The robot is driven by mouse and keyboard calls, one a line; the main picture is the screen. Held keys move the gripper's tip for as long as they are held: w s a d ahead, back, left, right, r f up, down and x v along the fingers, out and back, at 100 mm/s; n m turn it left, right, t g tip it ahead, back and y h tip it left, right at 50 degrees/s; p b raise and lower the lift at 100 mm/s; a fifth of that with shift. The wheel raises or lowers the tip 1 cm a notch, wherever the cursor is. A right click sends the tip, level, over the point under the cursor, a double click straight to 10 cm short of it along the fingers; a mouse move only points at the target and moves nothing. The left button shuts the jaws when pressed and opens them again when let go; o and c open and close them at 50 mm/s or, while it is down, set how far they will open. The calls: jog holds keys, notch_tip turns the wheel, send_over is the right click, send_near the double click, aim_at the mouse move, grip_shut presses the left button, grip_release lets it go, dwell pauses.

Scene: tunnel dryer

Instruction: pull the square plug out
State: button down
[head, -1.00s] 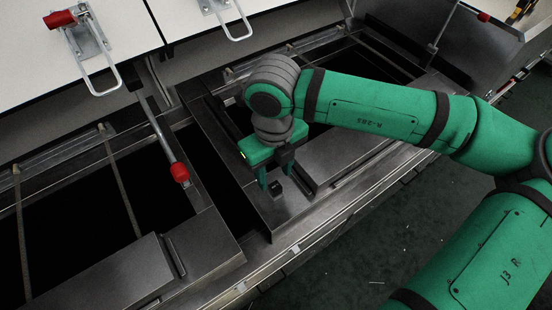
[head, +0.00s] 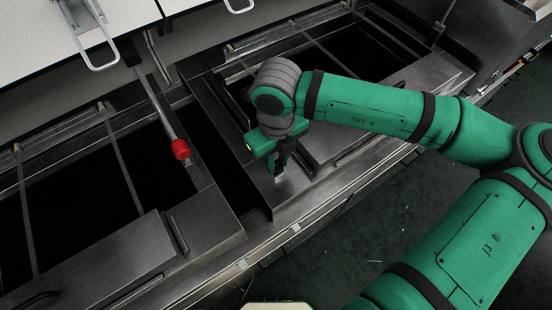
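My gripper (head: 279,170) points down at the bare metal deck plate (head: 318,178) in the middle of the head view. Its fingers are close together at the spot where the small dark square plug stood. The plug is almost wholly hidden by the fingers. A dark shape between them looks like it, so the gripper appears shut on it. A small bright patch shows on the plate right at the fingertips. I cannot tell whether the plug is still seated.
A lever with a red grip (head: 181,149) stands left of my gripper. Dark open bays lie to the left and behind. White panels with metal handles (head: 101,52) are at the upper left. The green floor (head: 345,225) in front is mostly clear.

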aim_at(277, 165)
jog(key=c, duration=2.4)
grip_release()
jog(key=shift+c, duration=0.2)
grip_shut()
jog(key=shift+r, duration=0.75)
jog(key=shift+r, duration=0.75)
jog(key=shift+r, duration=0.1)
jog(key=shift+r, duration=2.15)
